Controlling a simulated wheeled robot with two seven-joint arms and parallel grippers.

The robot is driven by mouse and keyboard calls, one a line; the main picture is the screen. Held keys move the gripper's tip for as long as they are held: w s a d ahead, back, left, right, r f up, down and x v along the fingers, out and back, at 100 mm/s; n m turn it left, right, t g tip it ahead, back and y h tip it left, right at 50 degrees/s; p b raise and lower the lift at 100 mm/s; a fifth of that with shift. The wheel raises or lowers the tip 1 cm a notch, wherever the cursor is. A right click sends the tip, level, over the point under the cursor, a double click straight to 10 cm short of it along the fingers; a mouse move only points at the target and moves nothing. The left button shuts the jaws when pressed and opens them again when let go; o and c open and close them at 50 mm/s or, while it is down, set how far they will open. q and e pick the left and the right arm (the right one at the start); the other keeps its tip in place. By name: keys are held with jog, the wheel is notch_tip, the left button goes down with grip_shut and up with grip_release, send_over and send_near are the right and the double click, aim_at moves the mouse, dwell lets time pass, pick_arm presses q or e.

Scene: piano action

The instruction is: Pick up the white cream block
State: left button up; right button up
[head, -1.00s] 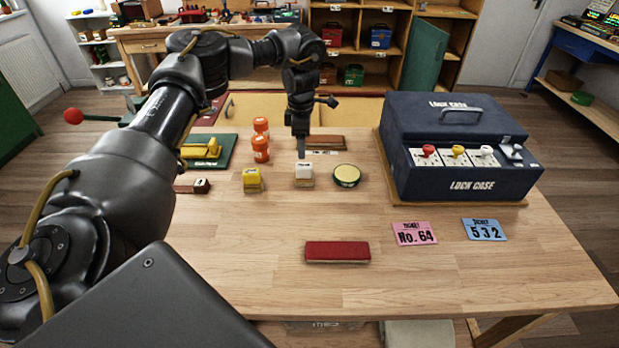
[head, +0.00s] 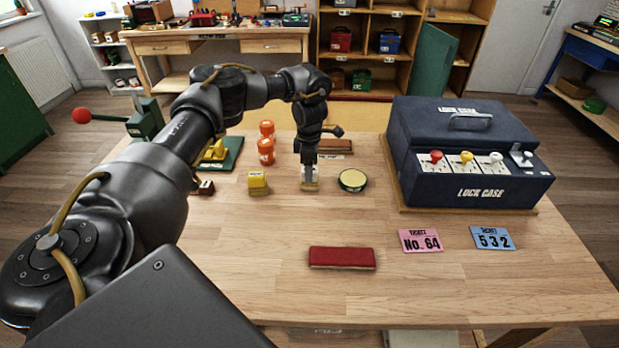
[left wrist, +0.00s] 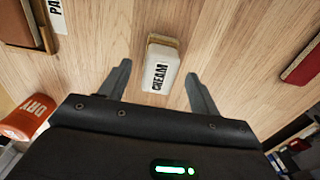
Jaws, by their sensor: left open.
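The white cream block (head: 310,174) stands on the table, mostly hidden behind my left gripper in the head view. In the left wrist view the white block (left wrist: 161,76), lettered "CREAM" and with a tan base, lies between the two open fingers. My left gripper (head: 310,167) is over the block with its fingers pointing down. In the left wrist view my left gripper (left wrist: 156,82) has a finger on each side of the block, with gaps showing. My right gripper is not in view.
A yellow block (head: 257,182) stands left of the cream block and a round yellow-topped tin (head: 352,180) right of it. A red block (head: 342,257) lies in front. The blue lock case (head: 470,155) fills the right side.

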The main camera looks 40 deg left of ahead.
pick_arm(q)
notch_tip(320, 180, down, 3)
jog(key=shift+f, duration=0.2)
jog(key=c, duration=1.2)
jog(key=shift+w, duration=0.1)
jog(key=shift+r, duration=0.55)
jog(key=r, duration=0.2)
jog(key=r+b, duration=0.1)
jog(key=shift+s+d, duration=0.3)
jog(key=shift+d, duration=0.05)
jog(key=s+d+r, duration=0.9)
jog(key=shift+s, duration=0.35)
